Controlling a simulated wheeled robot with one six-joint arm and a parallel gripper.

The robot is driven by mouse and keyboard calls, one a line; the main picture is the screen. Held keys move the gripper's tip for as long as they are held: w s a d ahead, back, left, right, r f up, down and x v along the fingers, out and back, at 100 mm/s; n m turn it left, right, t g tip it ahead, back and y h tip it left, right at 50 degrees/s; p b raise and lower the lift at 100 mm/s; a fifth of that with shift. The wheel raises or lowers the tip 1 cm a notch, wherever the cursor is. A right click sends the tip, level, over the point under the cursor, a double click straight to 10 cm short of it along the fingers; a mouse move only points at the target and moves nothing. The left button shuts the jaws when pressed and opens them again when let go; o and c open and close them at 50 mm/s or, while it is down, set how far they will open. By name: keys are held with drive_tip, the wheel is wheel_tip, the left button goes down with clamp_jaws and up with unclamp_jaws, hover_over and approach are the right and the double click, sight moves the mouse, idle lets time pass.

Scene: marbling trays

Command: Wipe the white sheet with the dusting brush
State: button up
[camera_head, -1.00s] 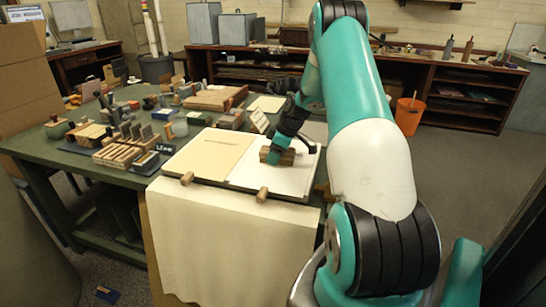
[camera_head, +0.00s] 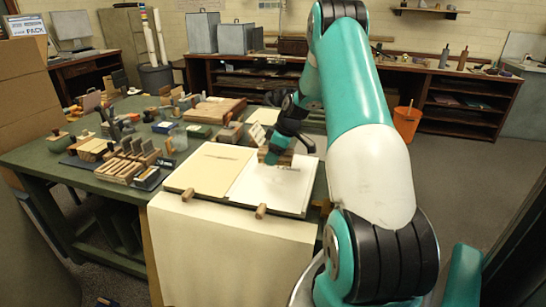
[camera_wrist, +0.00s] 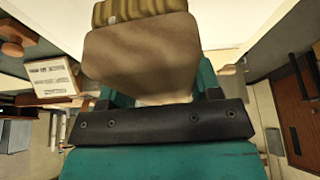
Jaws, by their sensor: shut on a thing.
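The white sheet (camera_head: 272,190) lies flat on the right half of a board at the table's front edge. The dusting brush (camera_head: 278,159), with a wooden block, is in my gripper (camera_head: 280,149) at the sheet's far part. A small dark mark or shadow (camera_head: 290,168) shows just in front of it. In the wrist view, the brush (camera_wrist: 140,55) fills the top middle as a tan block with a ribbed brown end, with my gripper's dark bar below. I cannot tell whether the brush touches the sheet. The fingertips are mostly hidden.
A cream sheet (camera_head: 211,168) lies left of the white one. Two wooden pegs stick out at the board's front, above a hanging cloth (camera_head: 230,255). Stamps, blocks and jars crowd the table (camera_head: 60,160) at left. A small sign (camera_head: 256,134) stands behind the board.

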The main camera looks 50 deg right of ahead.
drive_tip(key=shift+r, duration=0.15)
drive_tip(key=shift+r+p, duration=0.9)
drive_tip(key=shift+r, duration=0.45)
